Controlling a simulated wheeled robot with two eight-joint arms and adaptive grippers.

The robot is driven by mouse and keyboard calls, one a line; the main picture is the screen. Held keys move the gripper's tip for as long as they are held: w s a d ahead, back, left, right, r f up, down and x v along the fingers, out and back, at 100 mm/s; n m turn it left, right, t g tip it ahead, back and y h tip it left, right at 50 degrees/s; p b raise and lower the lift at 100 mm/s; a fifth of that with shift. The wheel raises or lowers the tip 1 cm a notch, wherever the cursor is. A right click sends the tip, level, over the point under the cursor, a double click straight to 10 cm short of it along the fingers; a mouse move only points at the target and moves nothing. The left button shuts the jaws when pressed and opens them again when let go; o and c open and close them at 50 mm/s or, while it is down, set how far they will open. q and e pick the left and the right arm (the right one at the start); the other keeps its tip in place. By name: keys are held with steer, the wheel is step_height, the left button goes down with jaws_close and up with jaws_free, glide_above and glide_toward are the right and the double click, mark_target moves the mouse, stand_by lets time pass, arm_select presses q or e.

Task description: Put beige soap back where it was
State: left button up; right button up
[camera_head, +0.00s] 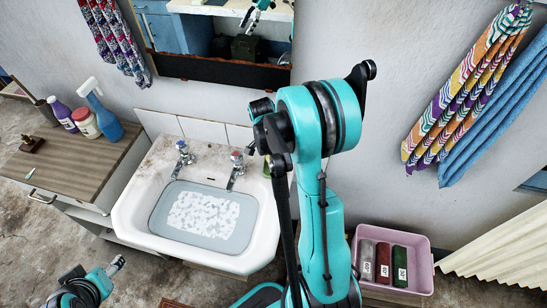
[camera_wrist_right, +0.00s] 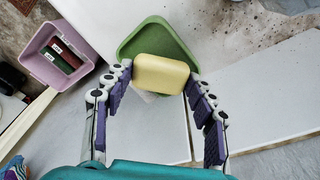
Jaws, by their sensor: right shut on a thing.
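The beige soap (camera_wrist_right: 160,74) is between the fingertips of my right gripper (camera_wrist_right: 157,82) in the right wrist view, and the gripper is shut on it. A green soap dish (camera_wrist_right: 158,32) lies just beyond and partly behind the soap. I cannot tell whether the soap touches the dish. In the head view my right arm hides the soap and most of the dish; a bit of green dish (camera_head: 267,168) shows at the basin's back right corner. My left gripper (camera_head: 117,265) is at the lower left, far from the soap; its jaws are unclear.
The white basin (camera_head: 128,212) has two taps and soapy water. A pink crate (camera_head: 424,252) with several labelled bars stands to its right. A wooden cabinet (camera_head: 88,160) on the left holds bottles, including a blue spray bottle (camera_head: 103,122). Towels hang on the right wall.

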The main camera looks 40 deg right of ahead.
mark_target(269, 161)
steer(key=shift+f, duration=0.1)
steer(key=shift+f+b, duration=0.3)
steer(key=shift+b, duration=0.1)
steer(key=o, duration=1.3)
steer(key=shift+r, duration=0.1)
steer(key=shift+r+p, duration=0.2)
steer(key=shift+p, duration=0.1)
step_height(269, 161, up, 11)
steer(key=a+p, duration=0.2)
steer(key=p, duration=0.2)
steer(key=s+a+r+n+t+y, duration=0.1)
steer(key=s+a+r+n+t, duration=0.2)
steer(key=a+n, duration=0.6)
steer(key=s+a+r+n+t, duration=0.4)
steer(key=s+a+r+n, duration=0.2)
steer(key=s+a+n, duration=0.2)
steer(key=shift+s+a+r+n+y, duration=0.15)
steer(key=shift+s+a+n+y, duration=0.2)
steer(key=shift+a+n, duration=0.8)
